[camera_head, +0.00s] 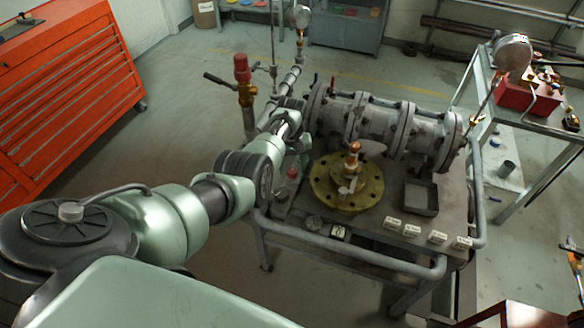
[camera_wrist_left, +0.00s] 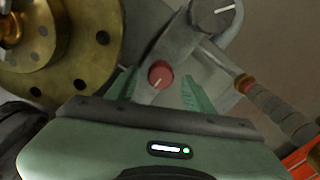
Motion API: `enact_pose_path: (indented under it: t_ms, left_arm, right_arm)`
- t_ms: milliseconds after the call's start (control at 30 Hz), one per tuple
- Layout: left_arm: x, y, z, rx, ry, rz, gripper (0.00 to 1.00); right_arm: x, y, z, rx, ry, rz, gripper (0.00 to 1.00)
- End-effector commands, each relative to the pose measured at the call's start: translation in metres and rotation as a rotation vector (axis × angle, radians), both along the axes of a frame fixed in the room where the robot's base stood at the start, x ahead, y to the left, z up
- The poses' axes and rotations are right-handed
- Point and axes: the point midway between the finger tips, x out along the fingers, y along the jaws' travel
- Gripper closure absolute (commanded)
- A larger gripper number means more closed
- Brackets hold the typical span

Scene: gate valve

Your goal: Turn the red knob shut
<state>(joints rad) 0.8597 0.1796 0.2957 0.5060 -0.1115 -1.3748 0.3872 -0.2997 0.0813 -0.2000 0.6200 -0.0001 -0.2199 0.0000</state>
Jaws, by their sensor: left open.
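The red knob (camera_wrist_left: 161,74) is small and round, with a pale pointer line that runs at a slant. In the left wrist view it sits between the two green fingers of my left gripper (camera_wrist_left: 158,88), with a gap on each side. The gripper is open and I cannot tell whether it touches the knob. In the head view my left gripper (camera_head: 299,148) is at the left side of the valve bench, partly hidden by my arm. A small red spot (camera_head: 292,173) below it may be the knob. My right gripper is not in view.
A brass flange (camera_head: 328,196) lies on the bench left of a dark tray (camera_head: 421,197); it fills the left wrist view's upper left (camera_wrist_left: 85,45). A grey knob (camera_wrist_left: 215,14) is above the red one. A grey flanged pipe (camera_head: 375,122) runs behind. A red-topped brass valve (camera_head: 243,80) stands left.

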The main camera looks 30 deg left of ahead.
Motion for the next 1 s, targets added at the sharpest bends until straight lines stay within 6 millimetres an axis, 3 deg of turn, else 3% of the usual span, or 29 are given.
enact_pose_path:
  t_ms: [133, 433, 1000]
  left_arm:
    - [0.000, 0.000, 0.025, 0.001, -0.003, -0.001, 0.48]
    - [0.000, 0.000, 0.064, 0.001, -0.001, -0.001, 0.48]
    - [0.000, -0.001, 0.071, -0.001, 0.001, -0.001, 0.48]
  right_arm:
    - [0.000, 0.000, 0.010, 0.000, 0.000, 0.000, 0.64]
    - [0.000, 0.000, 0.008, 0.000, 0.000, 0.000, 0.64]
    - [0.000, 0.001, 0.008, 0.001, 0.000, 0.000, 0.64]
